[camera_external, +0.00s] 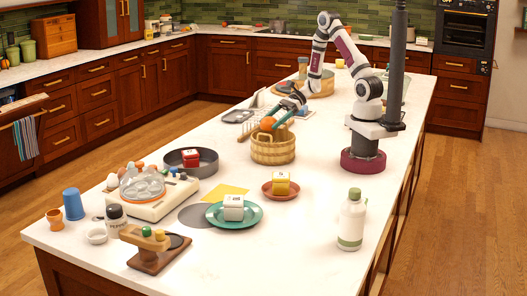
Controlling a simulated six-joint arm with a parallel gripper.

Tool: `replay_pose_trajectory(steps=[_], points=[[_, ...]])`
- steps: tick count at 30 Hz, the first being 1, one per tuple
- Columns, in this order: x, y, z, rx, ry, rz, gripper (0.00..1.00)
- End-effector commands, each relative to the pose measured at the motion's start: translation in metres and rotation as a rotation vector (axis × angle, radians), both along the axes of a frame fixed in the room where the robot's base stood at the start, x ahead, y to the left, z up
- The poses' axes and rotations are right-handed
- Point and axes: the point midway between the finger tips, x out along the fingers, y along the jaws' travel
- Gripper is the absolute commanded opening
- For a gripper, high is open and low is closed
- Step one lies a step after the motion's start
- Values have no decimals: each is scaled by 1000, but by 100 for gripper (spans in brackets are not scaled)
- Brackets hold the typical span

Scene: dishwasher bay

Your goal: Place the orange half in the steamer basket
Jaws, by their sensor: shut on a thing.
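The steamer basket (273,151) is a round, light woven basket with handles, standing on the white counter. My gripper (275,120) is above the basket's left part, pointing down and left, shut on the orange half. The inside of the basket is mostly hidden.
A white bottle (351,220) stands at right. Counter between bottle and basket is clear.

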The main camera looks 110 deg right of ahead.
Motion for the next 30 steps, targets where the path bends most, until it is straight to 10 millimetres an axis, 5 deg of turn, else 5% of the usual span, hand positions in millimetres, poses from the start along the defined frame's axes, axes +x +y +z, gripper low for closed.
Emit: replay_pose_trajectory(steps=[22, 23, 25, 30], points=[[0, -1, -17, -2, -1, 0, 26], [0, -1, -17, -2, -1, 0, 86], [0, -1, -17, -2, -1, 0, 99], [0, -1, -17, -2, -1, 0, 100]])
